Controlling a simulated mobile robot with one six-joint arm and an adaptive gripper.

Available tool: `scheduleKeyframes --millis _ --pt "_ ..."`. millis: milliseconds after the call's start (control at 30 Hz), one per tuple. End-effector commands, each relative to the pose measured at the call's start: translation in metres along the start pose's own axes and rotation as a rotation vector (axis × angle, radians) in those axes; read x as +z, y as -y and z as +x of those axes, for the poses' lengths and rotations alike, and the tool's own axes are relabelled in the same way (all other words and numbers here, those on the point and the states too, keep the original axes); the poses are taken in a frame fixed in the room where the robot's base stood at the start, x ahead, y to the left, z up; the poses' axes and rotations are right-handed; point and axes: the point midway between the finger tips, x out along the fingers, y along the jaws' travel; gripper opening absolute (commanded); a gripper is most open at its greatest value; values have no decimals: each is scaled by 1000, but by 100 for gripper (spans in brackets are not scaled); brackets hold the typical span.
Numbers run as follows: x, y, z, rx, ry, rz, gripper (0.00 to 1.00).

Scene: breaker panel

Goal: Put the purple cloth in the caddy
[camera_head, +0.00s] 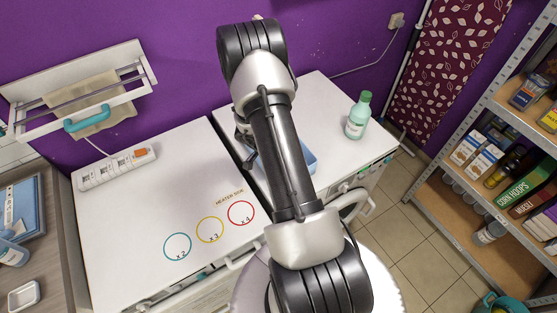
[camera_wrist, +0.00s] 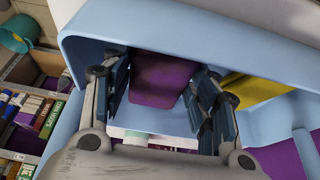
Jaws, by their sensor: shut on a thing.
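The purple cloth (camera_wrist: 163,82) sits between the two fingers of my gripper (camera_wrist: 160,95) in the wrist view, and the gripper is shut on it. The light blue caddy (camera_wrist: 90,42) surrounds the cloth and fingertips in that view, with its wall behind them. I cannot tell whether the cloth touches the caddy's floor. In the head view the caddy (camera_head: 309,159) stands on the right white counter, mostly hidden behind my arm. The cloth and fingertips are hidden there.
A yellow cloth (camera_wrist: 252,90) lies in the caddy, right of my gripper. A green-capped bottle (camera_head: 358,115) stands on the right counter. A power strip (camera_head: 114,166) lies on the left counter, which has coloured circles and much free room. A stocked shelf (camera_head: 470,205) stands at right.

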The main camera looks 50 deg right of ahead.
Motion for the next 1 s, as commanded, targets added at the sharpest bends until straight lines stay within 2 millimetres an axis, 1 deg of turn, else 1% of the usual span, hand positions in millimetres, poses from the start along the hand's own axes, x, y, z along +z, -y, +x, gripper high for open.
scheduleKeyframes --millis 167,200,467,833,967,1000 --pt "1 0 2 -1 0 1 31" --pt "1 0 2 0 0 1 56" --pt "1 0 2 -1 0 1 74" --pt "0 0 1 -1 0 1 74" --pt "-5 1 -12 -4 -1 3 74" --pt "-4 1 -20 -3 0 -1 74"
